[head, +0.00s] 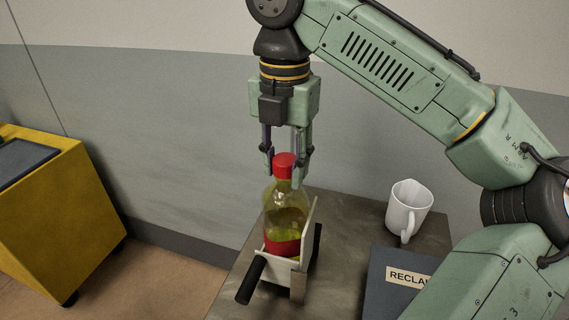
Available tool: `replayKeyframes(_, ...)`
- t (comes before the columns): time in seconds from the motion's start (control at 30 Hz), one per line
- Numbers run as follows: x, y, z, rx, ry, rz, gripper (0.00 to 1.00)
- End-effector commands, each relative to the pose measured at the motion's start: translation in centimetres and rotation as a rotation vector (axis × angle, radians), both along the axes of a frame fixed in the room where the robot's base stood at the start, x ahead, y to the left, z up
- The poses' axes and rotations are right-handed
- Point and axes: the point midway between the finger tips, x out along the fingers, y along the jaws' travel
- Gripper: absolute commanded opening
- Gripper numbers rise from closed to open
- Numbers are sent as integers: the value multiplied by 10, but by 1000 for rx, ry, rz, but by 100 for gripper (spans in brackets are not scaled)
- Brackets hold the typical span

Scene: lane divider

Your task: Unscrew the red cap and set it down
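A clear bottle (284,207) with yellow-green liquid and a red lower band stands upright in a pale holder (309,236) on the table. Its red cap (284,160) sits on top of the neck. My gripper (285,172) points down from above, with one finger on the left side of the cap and one on the right. The fingers are apart with the cap between them. I cannot tell whether they press on it or leave a small gap.
The grey table (345,220) also carries a white mug (408,209) to the right and a dark blue box or book (385,286) with a partly hidden label. Black handles (251,279) stick out from the holder. A yellow cabinet (62,215) stands at far left.

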Motion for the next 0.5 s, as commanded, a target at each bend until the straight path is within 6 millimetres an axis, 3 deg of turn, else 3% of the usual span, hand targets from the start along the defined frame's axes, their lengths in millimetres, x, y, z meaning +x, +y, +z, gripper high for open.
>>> replayKeyframes(0.2, 0, 0, 0, -1, 0, 32, 10)
replayKeyframes(0.5, 0, 0, 0, -1, 0, 152, 10)
